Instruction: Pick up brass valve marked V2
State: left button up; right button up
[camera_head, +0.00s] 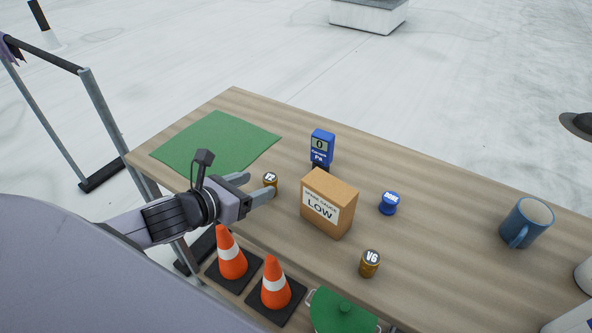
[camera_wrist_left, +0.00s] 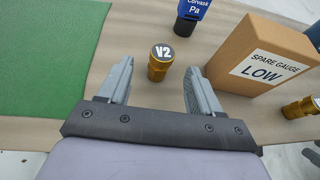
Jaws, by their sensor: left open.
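The brass valve marked V2 (camera_head: 270,181) stands upright on the wooden table, left of the cardboard box. In the left wrist view the valve (camera_wrist_left: 161,62) shows its black top with a white V2, just beyond and between the fingertips. My left gripper (camera_head: 257,187) is open and empty, its two fingers pointing at the valve from the left. In the wrist view the gripper (camera_wrist_left: 160,75) shows both fingers apart, with the valve not gripped. A second brass valve, marked V6 (camera_head: 369,263), stands nearer the table's front edge.
A box labelled SPARE GAUGE LOW (camera_head: 328,203) stands close right of V2. A blue gauge (camera_head: 321,147) stands behind it. A blue knob (camera_head: 389,203) and a blue mug (camera_head: 527,222) are farther right. A green mat (camera_head: 215,142) lies left. Orange cones (camera_head: 231,254) stand below the table edge.

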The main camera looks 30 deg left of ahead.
aim_at(276, 178)
pick_arm(q)
jog(key=shift+w+d, duration=0.15)
jog(key=shift+w, duration=0.65)
jog(key=shift+f+x, duration=0.1)
jog(key=shift+x, duration=1.45)
jog(key=shift+f+x, duration=0.15)
jog(key=shift+x, duration=1.4)
jog(key=shift+s+d, duration=0.1)
jog(key=c, duration=1.1)
